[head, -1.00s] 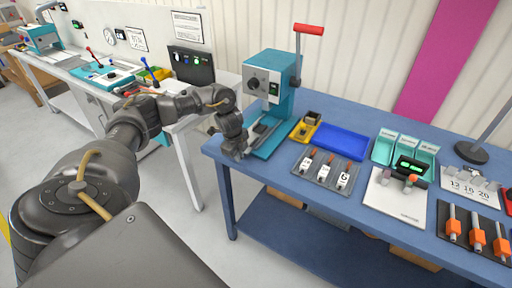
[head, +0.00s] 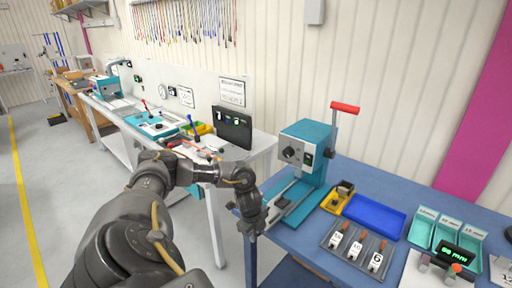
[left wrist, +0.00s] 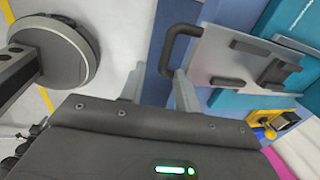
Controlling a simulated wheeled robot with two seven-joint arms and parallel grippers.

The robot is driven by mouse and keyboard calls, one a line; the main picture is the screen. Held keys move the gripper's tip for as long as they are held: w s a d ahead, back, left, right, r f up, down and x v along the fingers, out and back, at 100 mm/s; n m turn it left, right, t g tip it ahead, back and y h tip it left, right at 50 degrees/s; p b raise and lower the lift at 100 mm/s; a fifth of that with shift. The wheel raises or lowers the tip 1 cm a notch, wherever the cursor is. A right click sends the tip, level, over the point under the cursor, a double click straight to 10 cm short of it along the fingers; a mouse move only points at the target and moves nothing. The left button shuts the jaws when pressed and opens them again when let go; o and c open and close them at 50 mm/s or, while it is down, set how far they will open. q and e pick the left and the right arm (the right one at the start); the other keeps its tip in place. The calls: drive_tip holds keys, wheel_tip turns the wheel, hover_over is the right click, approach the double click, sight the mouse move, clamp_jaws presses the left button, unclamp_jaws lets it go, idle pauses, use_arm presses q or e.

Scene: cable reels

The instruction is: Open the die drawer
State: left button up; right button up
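The teal press (head: 308,152) with a red-tipped lever stands at the left end of the blue table. In the left wrist view, a flat grey drawer (left wrist: 222,58) with dark blocks on it, which looks like the die drawer, has a black bar handle (left wrist: 168,50). My left gripper (head: 250,228) is at the table's left edge, in front of the press base. Its two fingers (left wrist: 158,88) are apart and empty, with the near end of the handle between or just beyond their tips; I cannot tell if they touch. My right gripper is not in view.
On the blue table (head: 345,172) are a yellow holder (head: 338,198), a blue tray (head: 374,215), a tray of numbered tags (head: 355,250) and teal bins (head: 440,228). A white bench (head: 262,146) stands at the left. Open floor (head: 60,185) lies farther left.

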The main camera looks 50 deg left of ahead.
use_arm(q)
drive_tip(key=shift+r, duration=0.25)
wheel_tip(320, 180, up, 10)
drive_tip(key=s, duration=0.2)
drive_tip(key=shift+d, duration=0.2)
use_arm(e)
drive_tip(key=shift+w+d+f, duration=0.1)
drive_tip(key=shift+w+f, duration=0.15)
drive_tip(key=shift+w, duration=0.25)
